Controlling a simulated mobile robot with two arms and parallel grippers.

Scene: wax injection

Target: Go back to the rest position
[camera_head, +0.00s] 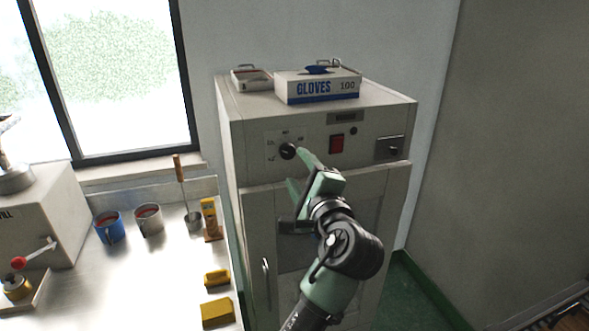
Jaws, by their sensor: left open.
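My left gripper (297,168) is in front of the grey cabinet (262,215), its green fingers apart with nothing seen between them. The upper fingertip is close to the right of the black dial knob (288,151) on the cabinet's control panel. I cannot tell whether it touches the knob. The lower finger is below the knob. My arm rises from the bottom of the view and hides part of the cabinet door. My right gripper is not in view.
A gloves box (317,88) and a small metal tray (251,78) sit on the cabinet. A red switch (336,144) is on the panel. A steel worktable (150,285) on the left holds a blue mug (109,229), a grey mug (149,219) and yellow blocks (217,312).

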